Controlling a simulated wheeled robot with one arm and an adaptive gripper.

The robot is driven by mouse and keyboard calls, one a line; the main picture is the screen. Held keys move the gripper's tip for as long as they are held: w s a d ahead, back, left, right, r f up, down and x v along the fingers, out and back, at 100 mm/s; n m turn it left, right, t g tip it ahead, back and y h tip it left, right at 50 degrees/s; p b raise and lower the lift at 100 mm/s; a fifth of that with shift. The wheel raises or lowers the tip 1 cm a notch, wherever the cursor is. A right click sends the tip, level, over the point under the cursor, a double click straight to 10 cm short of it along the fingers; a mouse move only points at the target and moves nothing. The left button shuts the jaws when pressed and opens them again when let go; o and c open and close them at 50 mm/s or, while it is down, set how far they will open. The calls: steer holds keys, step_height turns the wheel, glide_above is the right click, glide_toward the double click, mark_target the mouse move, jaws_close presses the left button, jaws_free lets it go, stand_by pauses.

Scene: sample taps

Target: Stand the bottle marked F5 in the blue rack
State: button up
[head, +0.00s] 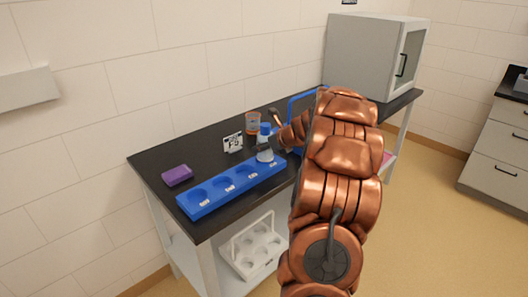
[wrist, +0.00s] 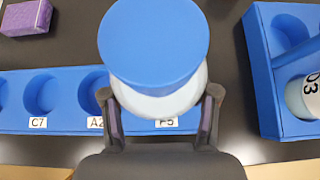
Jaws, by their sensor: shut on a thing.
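My gripper (head: 274,142) is shut on a white bottle with a blue cap (head: 265,129). The bottle also fills the middle of the wrist view (wrist: 152,45), between the fingers (wrist: 160,100). The bottle's own marking is hidden. The blue rack (head: 215,200) lies along the front of the black table, with a row of round recesses. Its front labels read C7, A2 and F5 in the wrist view (wrist: 65,127). The bottle is upright at the rack's right part, over the F5 label's place. I cannot tell whether its base is inside the recess or just above it.
A purple block (head: 178,176) lies left of the rack. A white card (head: 233,142) and an orange-and-clear cup (head: 252,122) stand behind. A blue carrier (wrist: 262,75) holding a marked bottle (wrist: 302,98) is close on the right. A grey cabinet (head: 365,55) stands at the table's far end.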

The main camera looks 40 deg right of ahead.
mark_target(264, 153)
steer(key=shift+w+d+r, duration=0.1)
steer(key=shift+w+d, duration=0.2)
steer(key=shift+w, duration=0.15)
steer(key=shift+f, duration=1.85)
steer(key=shift+f, duration=0.1)
steer(key=o, duration=1.4)
steer(key=shift+c, duration=0.2)
